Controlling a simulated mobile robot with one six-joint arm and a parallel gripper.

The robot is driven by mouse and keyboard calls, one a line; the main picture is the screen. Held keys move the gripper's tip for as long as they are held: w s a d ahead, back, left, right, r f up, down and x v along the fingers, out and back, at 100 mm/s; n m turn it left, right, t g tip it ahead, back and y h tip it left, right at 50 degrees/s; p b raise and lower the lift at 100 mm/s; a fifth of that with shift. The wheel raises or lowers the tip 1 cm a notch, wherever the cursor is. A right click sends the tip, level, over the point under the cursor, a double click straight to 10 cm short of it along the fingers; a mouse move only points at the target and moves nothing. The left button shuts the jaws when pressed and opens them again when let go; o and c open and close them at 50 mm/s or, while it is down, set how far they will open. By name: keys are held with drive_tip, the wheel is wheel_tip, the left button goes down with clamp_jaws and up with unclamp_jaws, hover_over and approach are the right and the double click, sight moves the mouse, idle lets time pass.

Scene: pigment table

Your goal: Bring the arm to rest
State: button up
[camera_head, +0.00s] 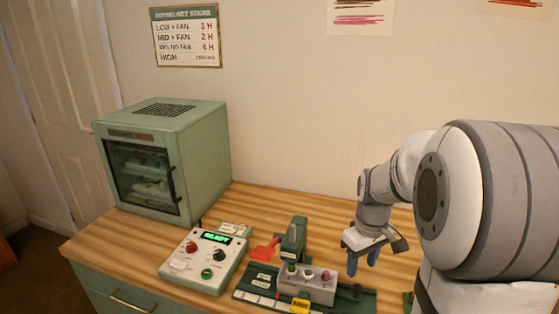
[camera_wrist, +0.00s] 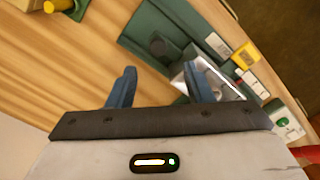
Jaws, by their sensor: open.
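My gripper (camera_head: 363,262) hangs from my arm on the right of the head view, with its blue fingers pointing down above the wooden table (camera_head: 265,199).
A green cabinet oven (camera_head: 205,140) stands at the back left. A control box with a lit display (camera_head: 214,237) and a green press with a red handle (camera_head: 291,238) are at the front. A yellow tag (camera_head: 300,306) lies before the block. A yellow object (camera_wrist: 58,6) is in the wrist view.

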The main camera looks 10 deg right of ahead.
drive_tip(key=s+a+r+m+t, duration=0.1)
drive_tip(key=s+a+r+m, duration=0.1)
drive_tip(key=s+a, duration=0.3)
drive_tip(key=s+a+r+m+t, duration=0.1)
drive_tip(key=s+a+r+t, duration=0.1)
drive_tip(key=s+a, duration=0.4)
drive_tip(key=s+r, duration=0.1)
drive_tip(key=s, duration=0.1)
drive_tip(key=shift+s+r+m, duration=0.25)
drive_tip(key=shift+s+m, duration=0.05)
drive_tip(key=shift+m, duration=0.1)
